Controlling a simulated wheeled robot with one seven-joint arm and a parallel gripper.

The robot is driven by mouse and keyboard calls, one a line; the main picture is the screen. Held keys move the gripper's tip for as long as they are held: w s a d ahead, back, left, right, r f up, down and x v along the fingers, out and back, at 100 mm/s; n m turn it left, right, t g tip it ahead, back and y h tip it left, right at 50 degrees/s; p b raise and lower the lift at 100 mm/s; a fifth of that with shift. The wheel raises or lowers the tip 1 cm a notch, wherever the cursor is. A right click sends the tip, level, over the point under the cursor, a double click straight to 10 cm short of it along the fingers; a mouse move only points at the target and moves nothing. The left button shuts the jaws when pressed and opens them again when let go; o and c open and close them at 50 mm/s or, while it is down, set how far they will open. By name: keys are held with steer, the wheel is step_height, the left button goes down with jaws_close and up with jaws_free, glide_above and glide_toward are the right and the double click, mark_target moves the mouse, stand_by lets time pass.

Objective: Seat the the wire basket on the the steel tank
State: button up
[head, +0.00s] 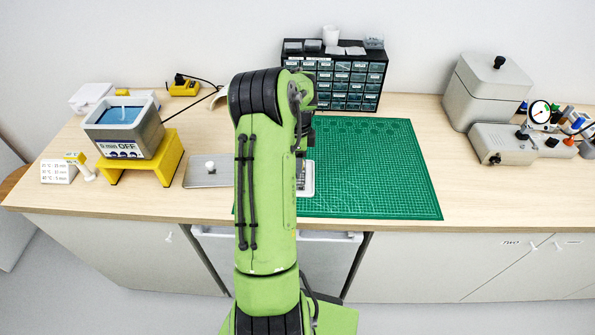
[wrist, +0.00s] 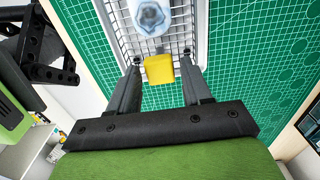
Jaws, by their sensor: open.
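The wire basket (wrist: 118,38) lies on the green mat in the wrist view, with a yellow grip tab (wrist: 159,69) at its near end and a pale blue-white piece (wrist: 150,16) inside. My gripper (wrist: 162,62) is open, its two fingers on either side of the yellow tab with gaps showing. In the head view my arm hides most of the basket; only a pale edge (head: 308,183) shows. The steel tank (head: 123,133) stands at the left on a yellow stand, open on top with blue liquid inside and a panel reading "5 min OFF".
A flat lid with a knob (head: 207,171) lies right of the yellow stand (head: 150,165). A small sign (head: 58,172) stands left of it. A drawer cabinet (head: 350,80) is behind the green mat (head: 390,165). Grey equipment (head: 490,90) is at right. The mat's right half is clear.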

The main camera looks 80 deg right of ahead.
steer(key=shift+f, duration=0.1)
steer(key=c, duration=0.9)
steer(key=shift+o, duration=0.2)
step_height(320, 180, up, 11)
steer(key=p, duration=0.9)
